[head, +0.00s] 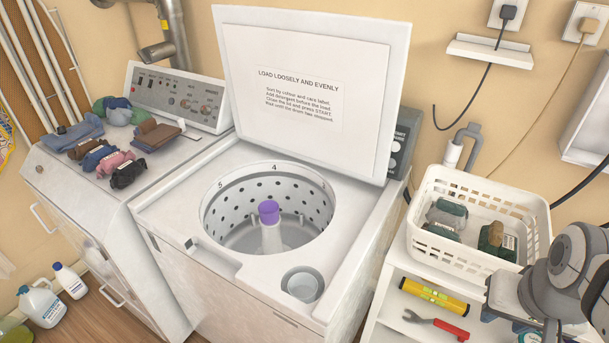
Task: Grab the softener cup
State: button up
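The washer's lid is up and its drum is open. A purple cup-shaped piece (268,212) sits upright on top of the white agitator post (271,238) in the middle of the drum. A pale grey cup (303,286) sits in a round recess at the washer top's front right corner. No label marks either one as the softener cup, so I cannot tell which it is. Grey links of my arm show at the lower right edge, over the shelf and well apart from both cups. My gripper's fingers cannot be made out in this view.
The raised lid (305,130) stands behind the drum. A white basket (420,240) with several dark cloth bundles stands on a shelf unit at right. A yellow level (434,296) and red-handled wrench (450,328) lie below it. Folded clothes (86,131) cover the left machine.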

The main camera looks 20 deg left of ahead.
aim_at(268, 211)
jog(key=u, duration=2.8)
jog(key=k, duration=0.85)
jog(key=z, duration=1.05)
jog(key=i, duration=1)
jog(key=u, duration=0.1)
